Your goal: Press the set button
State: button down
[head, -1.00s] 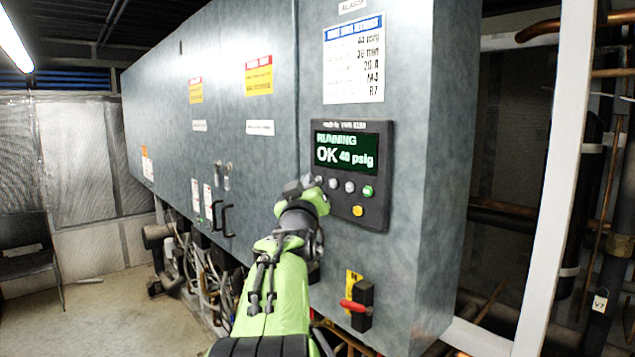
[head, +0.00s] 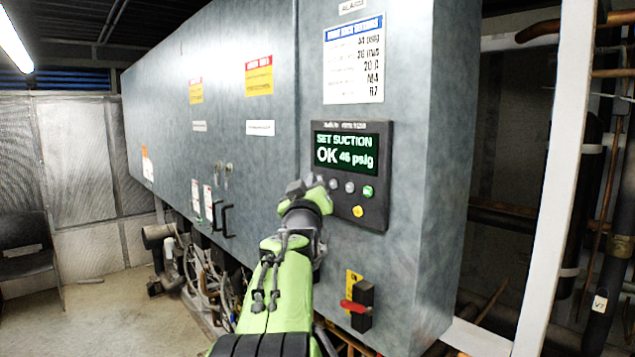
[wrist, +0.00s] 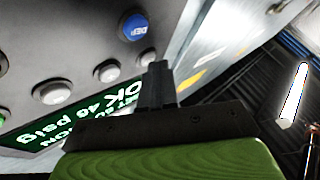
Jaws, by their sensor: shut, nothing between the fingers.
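The dark control panel (head: 375,215) is on the front of the grey cabinet. Its green screen (head: 345,151) reads "SET SUCTION", "OK" and what looks like "46 psig". A row of pale buttons (head: 350,187) ends in a green button (head: 368,191), with a yellow button (head: 358,211) below. I cannot read which one is the set button. My gripper (head: 316,182) is shut and empty at the panel's left edge, hiding part of the row. In the wrist view, its fingertips (wrist: 158,68) are close to a white button (wrist: 148,57); contact is unclear. A blue button (wrist: 134,26) is nearby.
A settings sheet (head: 354,60) with small, partly legible values is above the panel. A red-handled switch (head: 354,306) sticks out below it. Black door handles (head: 227,220) are on the cabinet to the left. A white post (head: 552,180) and pipes stand to the right.

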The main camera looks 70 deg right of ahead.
dwell(0.4)
jog(key=shift+w+a+b, duration=0.25)
jog(key=shift+a+b, duration=0.35)
jog(key=shift+a, duration=0.05)
jog(key=shift+w+a+b, duration=0.4)
jog(key=shift+a, duration=0.35)
jog(key=shift+w+a+b, duration=0.35)
jog(key=shift+a+b, duration=0.1)
jog(key=shift+a, duration=0.3)
jog(key=shift+w+a+b, duration=0.4)
jog(key=shift+a, duration=0.35)
